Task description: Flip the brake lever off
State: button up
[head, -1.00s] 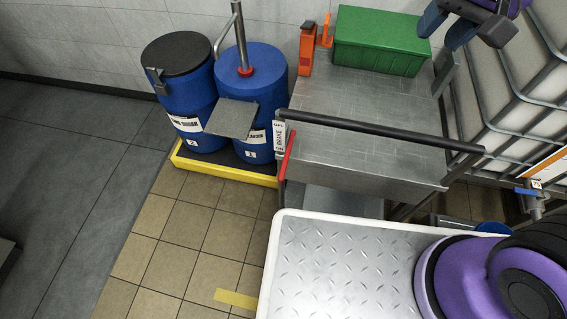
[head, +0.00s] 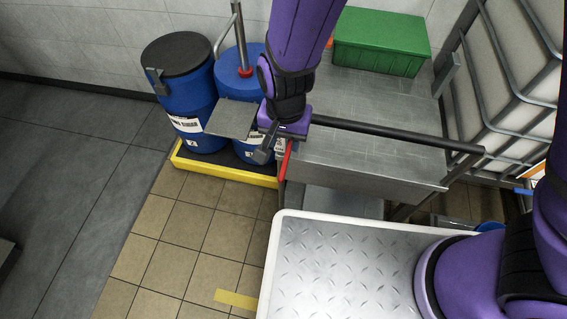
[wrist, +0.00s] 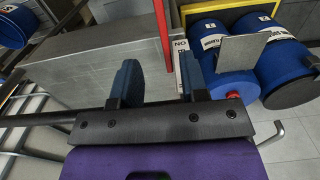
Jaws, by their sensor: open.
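The brake lever is a slim red bar (head: 285,160) at the left end of the cart's black handle, pointing down in the head view. In the wrist view the red lever (wrist: 161,30) comes in from the top and its end appears between my two fingers; I cannot tell how deep it is between them. My gripper (head: 264,153) is open at the lever's upper left in the head view, and its fingers (wrist: 157,82) show well apart in the wrist view. A white label (wrist: 181,50) is beside the lever, partly hidden by a finger.
The steel cart (head: 350,155) carries a green bin (head: 380,45). Blue drums (head: 186,95) stand in a yellow-edged tray (head: 222,172) just left of the lever, with a grey plate (head: 231,118) close to my gripper. Tiled floor (head: 185,235) is clear in front.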

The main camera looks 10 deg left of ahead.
aim_at(283, 168)
notch_tip(283, 168, down, 11)
jog(key=shift+s+a+f, duration=0.1)
jog(key=shift+a+f, duration=0.05)
dwell(0.5)
grip_shut()
